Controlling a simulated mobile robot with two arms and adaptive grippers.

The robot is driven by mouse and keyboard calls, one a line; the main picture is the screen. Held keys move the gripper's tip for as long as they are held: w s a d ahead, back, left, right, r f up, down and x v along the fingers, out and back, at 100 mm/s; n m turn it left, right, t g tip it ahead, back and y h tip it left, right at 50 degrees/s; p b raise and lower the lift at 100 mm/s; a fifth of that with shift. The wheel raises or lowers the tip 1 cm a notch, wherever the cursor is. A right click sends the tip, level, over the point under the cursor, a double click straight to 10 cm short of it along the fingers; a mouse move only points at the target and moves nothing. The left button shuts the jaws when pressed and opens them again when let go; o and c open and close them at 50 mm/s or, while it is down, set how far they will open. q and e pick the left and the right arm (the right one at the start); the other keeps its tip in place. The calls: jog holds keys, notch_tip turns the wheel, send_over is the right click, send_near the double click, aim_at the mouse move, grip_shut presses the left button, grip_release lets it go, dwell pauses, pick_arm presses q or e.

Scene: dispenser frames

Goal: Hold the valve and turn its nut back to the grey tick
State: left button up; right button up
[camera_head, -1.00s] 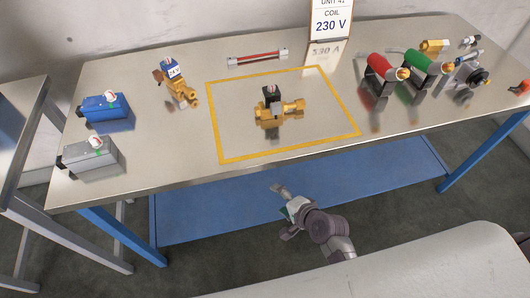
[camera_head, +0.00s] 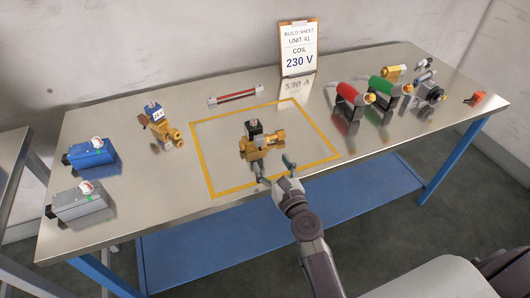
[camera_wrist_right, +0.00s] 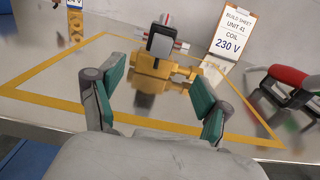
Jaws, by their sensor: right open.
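The brass valve (camera_head: 255,149) stands inside the yellow outlined square on the steel bench, with a black coil and its nut (camera_head: 254,127) on top. In the right wrist view the valve body (camera_wrist_right: 160,95) lies ahead, between the fingers, with the dark nut part (camera_wrist_right: 163,42) above it. The grey tick is too small to make out. My right gripper (camera_head: 275,170) is open and empty at the front of the valve, its fingers apart; it also shows in the right wrist view (camera_wrist_right: 155,98). My left gripper is not in view.
A second brass valve (camera_head: 160,127) stands at left, near a blue box (camera_head: 92,157) and a grey box (camera_head: 82,203). A build sheet (camera_head: 299,47) reads 230 V.

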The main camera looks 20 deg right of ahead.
aim_at(255, 135)
jog(key=w, duration=0.4)
jog(key=w+b, duration=0.1)
jog(key=w, duration=0.8)
jog(key=shift+w+a+b, duration=0.1)
jog(key=shift+a+b, duration=0.15)
jog(key=shift+b, duration=0.15)
jog(key=shift+c, duration=0.2)
grip_shut()
dwell(0.4)
